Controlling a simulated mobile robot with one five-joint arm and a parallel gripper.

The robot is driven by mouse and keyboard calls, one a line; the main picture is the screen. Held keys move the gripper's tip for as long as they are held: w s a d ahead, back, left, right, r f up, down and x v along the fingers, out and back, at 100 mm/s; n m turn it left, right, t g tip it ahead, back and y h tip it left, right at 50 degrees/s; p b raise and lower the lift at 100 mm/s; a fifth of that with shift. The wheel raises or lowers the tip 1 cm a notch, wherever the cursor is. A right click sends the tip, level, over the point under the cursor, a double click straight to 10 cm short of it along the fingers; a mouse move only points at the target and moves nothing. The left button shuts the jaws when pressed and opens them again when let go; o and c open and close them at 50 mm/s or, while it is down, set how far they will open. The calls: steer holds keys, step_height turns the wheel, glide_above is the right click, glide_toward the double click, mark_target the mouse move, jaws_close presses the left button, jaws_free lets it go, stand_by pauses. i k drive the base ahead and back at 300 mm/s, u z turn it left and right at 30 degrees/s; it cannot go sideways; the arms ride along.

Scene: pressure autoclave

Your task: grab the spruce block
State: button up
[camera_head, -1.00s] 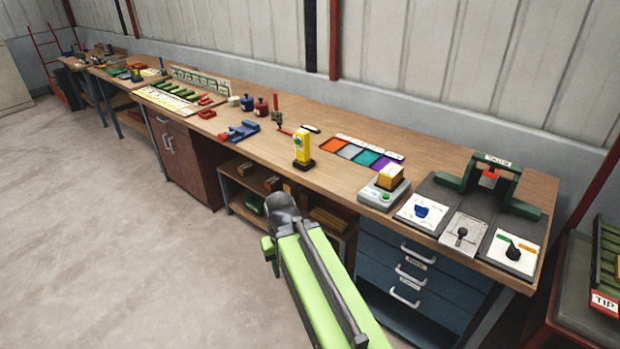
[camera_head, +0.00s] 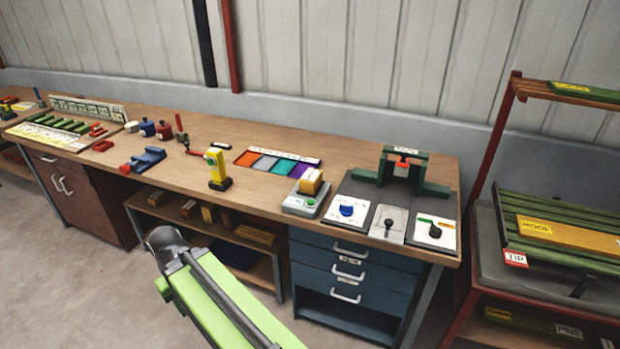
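No block can be read as spruce from here. A wooden block (camera_head: 311,182) with a yellowish face sits on the small grey-green scale (camera_head: 301,206) on the bench. More wooden pieces lie on the open shelf under the bench, among them a brown block (camera_head: 188,208), a yellow-labelled block (camera_head: 209,213) and a longer light-brown piece (camera_head: 256,232). Their labels are too small to read. My green arm reaches up from the bottom edge to a dark joint in front of the shelf. My gripper cannot be made out beyond it.
The workbench (camera_head: 220,132) carries a yellow device (camera_head: 216,168), a blue vise (camera_head: 146,159), a coloured tray (camera_head: 275,165) and a green press (camera_head: 402,168). Blue drawers (camera_head: 345,272) stand below. A red-framed rack (camera_head: 490,262) with green slats is at right. Floor is clear at lower left.

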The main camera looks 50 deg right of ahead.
mark_target(309, 182)
steer(key=z, duration=0.15)
steer(key=i, duration=1.55)
steer(key=u, duration=0.2)
